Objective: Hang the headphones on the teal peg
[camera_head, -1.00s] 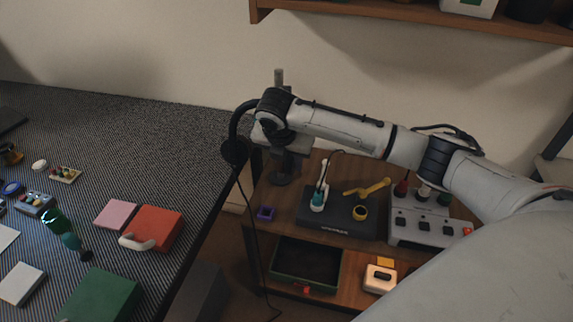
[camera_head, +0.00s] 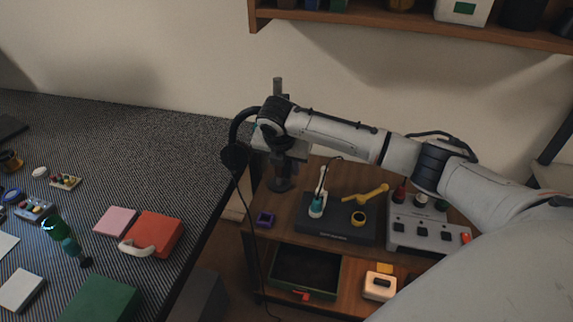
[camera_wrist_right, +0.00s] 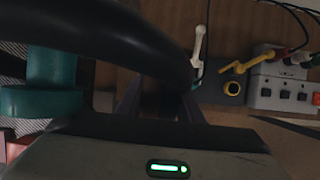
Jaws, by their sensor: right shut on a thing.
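The black headphones hang from my right gripper, their headband (camera_head: 243,116) arched at the stand's left and an ear cup (camera_head: 234,157) below, with a thin cable trailing down. In the right wrist view the headband (camera_wrist_right: 125,30) crosses in front of the fingers. My right gripper (camera_wrist_right: 160,98) is shut on the headband; in the head view my wrist mostly hides it. A teal peg (camera_wrist_right: 52,85) shows left of the gripper in the wrist view, partly behind the headband. I cannot tell whether the headband touches the peg. My left gripper is not in view.
A dark post stand (camera_head: 279,183) rises behind my wrist on a wooden shelf unit (camera_head: 285,228). A soldering station (camera_head: 335,228) and a grey switch box (camera_head: 430,232) are to its right. The striped table (camera_head: 150,140) is at left. A wall shelf (camera_head: 400,22) is above.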

